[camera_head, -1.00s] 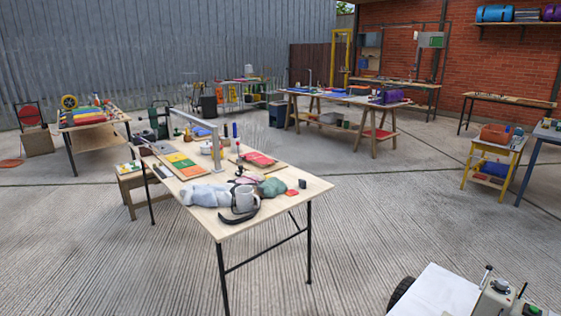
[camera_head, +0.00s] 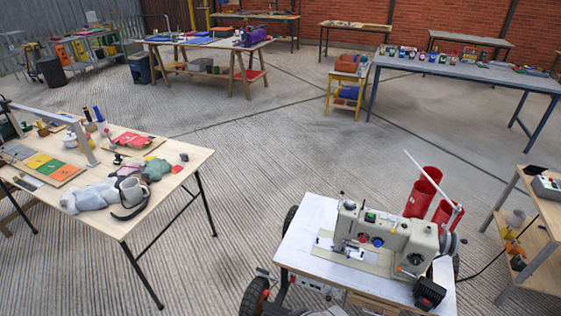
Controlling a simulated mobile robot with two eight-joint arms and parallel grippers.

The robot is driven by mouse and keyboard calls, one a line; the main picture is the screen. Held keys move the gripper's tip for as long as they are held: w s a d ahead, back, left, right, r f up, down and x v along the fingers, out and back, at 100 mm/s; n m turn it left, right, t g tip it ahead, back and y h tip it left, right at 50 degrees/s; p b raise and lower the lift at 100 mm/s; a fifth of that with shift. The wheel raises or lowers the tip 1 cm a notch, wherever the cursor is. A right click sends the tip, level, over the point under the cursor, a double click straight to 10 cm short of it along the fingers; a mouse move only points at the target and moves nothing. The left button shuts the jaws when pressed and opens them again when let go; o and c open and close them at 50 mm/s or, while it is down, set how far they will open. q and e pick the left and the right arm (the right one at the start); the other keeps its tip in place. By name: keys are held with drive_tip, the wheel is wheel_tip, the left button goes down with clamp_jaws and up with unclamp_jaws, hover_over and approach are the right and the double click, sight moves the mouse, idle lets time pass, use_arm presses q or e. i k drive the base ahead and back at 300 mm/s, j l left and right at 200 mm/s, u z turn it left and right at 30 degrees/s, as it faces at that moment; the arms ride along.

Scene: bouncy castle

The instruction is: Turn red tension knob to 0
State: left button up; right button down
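A cream sewing machine (camera_head: 405,238) stands on a white-topped wheeled cart (camera_head: 308,232) at the lower right. A small red knob (camera_head: 363,237) is on the machine's front face, beside a blue knob (camera_head: 377,241). Its dial marks are too small to read, so I cannot tell its setting. An orange-red spot also shows low on the machine's right part. Neither of my grippers is in view.
A wooden table (camera_head: 185,172) with cloth, a mug and coloured cards stands at the left. Red thread cones (camera_head: 424,191) stand behind the machine. A shelf table (camera_head: 540,205) is at the right edge. Bare concrete floor (camera_head: 255,160) lies between.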

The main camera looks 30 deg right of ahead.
sight(362, 240)
drive_tip(key=z, duration=1.85)
